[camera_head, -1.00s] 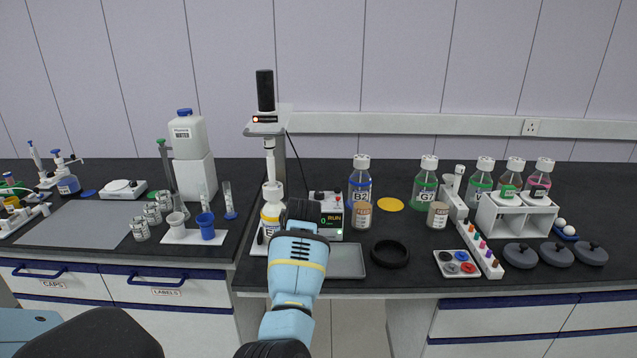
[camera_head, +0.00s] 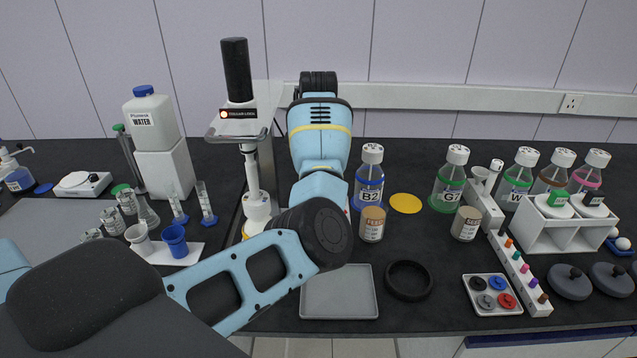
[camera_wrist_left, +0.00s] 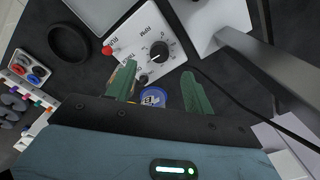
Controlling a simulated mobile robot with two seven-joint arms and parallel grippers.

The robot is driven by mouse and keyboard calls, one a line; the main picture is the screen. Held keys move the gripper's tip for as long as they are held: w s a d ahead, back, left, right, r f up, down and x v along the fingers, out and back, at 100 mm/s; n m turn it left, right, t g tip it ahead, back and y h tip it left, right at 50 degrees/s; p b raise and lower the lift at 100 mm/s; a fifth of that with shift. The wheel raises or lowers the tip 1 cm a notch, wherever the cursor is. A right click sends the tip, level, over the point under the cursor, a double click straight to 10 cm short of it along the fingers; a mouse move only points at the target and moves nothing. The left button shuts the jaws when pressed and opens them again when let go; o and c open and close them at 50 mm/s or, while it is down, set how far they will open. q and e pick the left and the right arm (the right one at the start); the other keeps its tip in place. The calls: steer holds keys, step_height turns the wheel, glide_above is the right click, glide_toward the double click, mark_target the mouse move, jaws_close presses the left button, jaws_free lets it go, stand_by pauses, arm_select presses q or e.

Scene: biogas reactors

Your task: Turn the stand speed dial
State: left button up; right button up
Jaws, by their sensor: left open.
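The speed dial (camera_wrist_left: 159,50) is a black knob with a white pointer, marked RPM, on the white control box (camera_wrist_left: 139,32). A red toggle (camera_wrist_left: 107,50) and a smaller black knob (camera_wrist_left: 142,79) share the panel. My left gripper (camera_wrist_left: 158,72) has two green fingers, spread apart and empty. In the wrist view the dial lies just beyond the fingertips, roughly between them; contact does not show. In the head view my left arm hides the box and its own gripper. The stirrer stand (camera_head: 240,115) is left of the arm. The right gripper does not show.
A grey tray (camera_head: 340,300) and black ring (camera_head: 408,280) lie in front. The wrist view shows a blue labelled object (camera_wrist_left: 155,97) between the fingers and a cable.

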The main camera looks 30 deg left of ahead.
arm_select(q)
steer(key=shift+w+r, duration=0.2)
steer(key=shift+r, duration=0.05)
steer(key=shift+s, duration=0.15)
steer(key=shift+f, duration=3.85)
steer(key=c, duration=1)
